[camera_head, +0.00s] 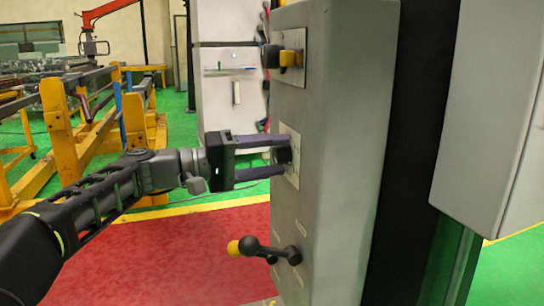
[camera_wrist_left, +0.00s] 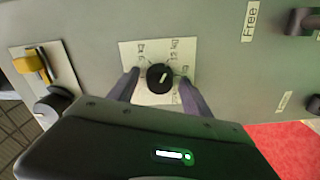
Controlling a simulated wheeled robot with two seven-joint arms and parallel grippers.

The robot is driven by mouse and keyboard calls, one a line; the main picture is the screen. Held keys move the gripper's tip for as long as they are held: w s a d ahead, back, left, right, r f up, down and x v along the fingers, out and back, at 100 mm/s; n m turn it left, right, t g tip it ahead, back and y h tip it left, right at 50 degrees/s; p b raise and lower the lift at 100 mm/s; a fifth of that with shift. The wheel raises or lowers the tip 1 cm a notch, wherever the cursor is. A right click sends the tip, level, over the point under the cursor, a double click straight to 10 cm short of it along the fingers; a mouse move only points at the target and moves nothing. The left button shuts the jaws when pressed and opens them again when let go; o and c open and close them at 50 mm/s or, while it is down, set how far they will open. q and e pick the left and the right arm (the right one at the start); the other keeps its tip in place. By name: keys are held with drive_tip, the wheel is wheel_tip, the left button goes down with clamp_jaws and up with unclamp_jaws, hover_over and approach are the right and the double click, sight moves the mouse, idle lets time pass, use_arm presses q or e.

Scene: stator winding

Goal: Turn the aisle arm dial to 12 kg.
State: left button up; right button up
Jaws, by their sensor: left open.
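The dial is a round black knob (camera_wrist_left: 160,78) on a white label plate (camera_wrist_left: 148,98) on the grey cabinet face. A pale pointer mark on the knob tilts toward the upper right in the left wrist view. Small kg labels stand on both sides above it; their numbers are hard to read. My left gripper (camera_head: 281,156) is open, with one finger on each side of the knob. In the head view the fingertips reach the plate (camera_head: 293,180) and the knob is mostly hidden. Finger contact with the knob cannot be told. My right gripper is not in view.
Above the plate is a yellow and black switch (camera_head: 290,58). Below it, a black lever with a yellow tip (camera_head: 250,246) sticks out from the cabinet (camera_head: 335,150). A "Free" label (camera_wrist_left: 250,20) is beside the lever area. Yellow racks (camera_head: 60,130) stand left; the red floor (camera_head: 180,255) is clear.

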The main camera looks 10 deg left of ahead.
use_arm(q)
drive_tip(key=v, duration=0.7)
drive_tip(key=shift+s+a, duration=0.25)
drive_tip(key=shift+a, duration=0.1)
